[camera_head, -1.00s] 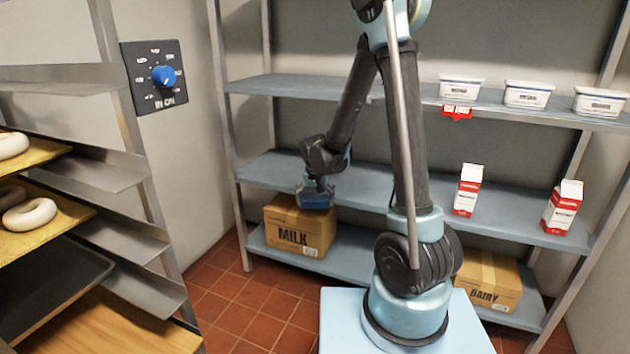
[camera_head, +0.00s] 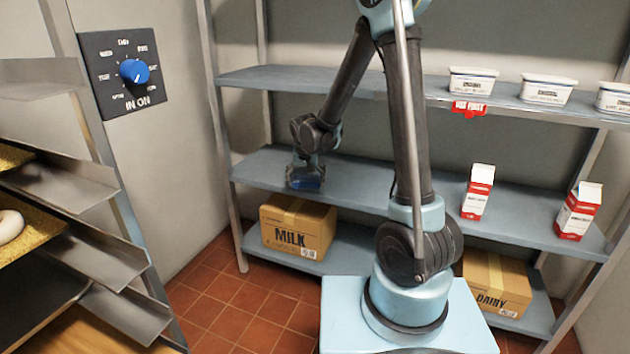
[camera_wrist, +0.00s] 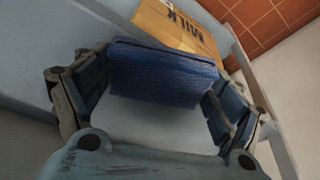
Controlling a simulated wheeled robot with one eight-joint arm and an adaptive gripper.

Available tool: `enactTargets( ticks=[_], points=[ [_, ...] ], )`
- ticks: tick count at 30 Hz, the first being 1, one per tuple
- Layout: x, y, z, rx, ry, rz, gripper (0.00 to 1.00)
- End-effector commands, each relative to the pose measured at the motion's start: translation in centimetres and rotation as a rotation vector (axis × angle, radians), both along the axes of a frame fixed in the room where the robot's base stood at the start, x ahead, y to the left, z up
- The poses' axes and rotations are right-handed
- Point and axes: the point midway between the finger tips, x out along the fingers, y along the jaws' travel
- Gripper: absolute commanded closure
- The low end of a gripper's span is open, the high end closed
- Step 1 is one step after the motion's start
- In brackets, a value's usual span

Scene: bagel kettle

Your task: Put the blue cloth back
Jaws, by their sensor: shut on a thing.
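The blue cloth (camera_head: 308,182) is a folded dark blue bundle in my gripper (camera_head: 305,174), at the left part of the middle shelf (camera_head: 365,185). In the wrist view the cloth (camera_wrist: 165,75) spans the gap between the two fingers of my gripper (camera_wrist: 160,88), which is shut on it. The pale shelf surface shows around it there. I cannot tell whether the cloth touches the shelf or hangs just above it.
A MILK box (camera_head: 298,229) stands on the bottom shelf below the cloth. Two red-and-white cartons (camera_head: 476,192) stand on the middle shelf to the right. White tubs (camera_head: 472,82) line the top shelf. A tray rack (camera_head: 70,185) and a blue dial (camera_head: 133,72) are at left.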

Motion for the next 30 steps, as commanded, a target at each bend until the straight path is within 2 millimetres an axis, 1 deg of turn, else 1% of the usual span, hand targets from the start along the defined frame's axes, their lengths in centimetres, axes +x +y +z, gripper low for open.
enactTargets(
  ticks=[1,6,10,17,20,24,27,30],
  points=[
    [1.1,-0.5,0.0,0.0,0.0,-0.004,0.43],
    [4.4,-1.6,0.0,0.001,0.0,-0.004,0.43],
    [6.0,-2.2,0.0,0.001,-0.001,-0.002,0.43],
    [7.2,-2.6,0.0,0.0,-0.001,0.0,0.43],
    [8.1,-3.0,0.0,0.001,-0.001,-0.002,0.43],
    [8.0,-2.9,-2.0,0.0,-0.001,0.0,0.43],
    [8.0,-2.9,-3.1,0.0,-0.001,0.0,0.43],
    [8.0,-2.9,-3.5,0.0,-0.001,0.0,0.43]
  ],
)
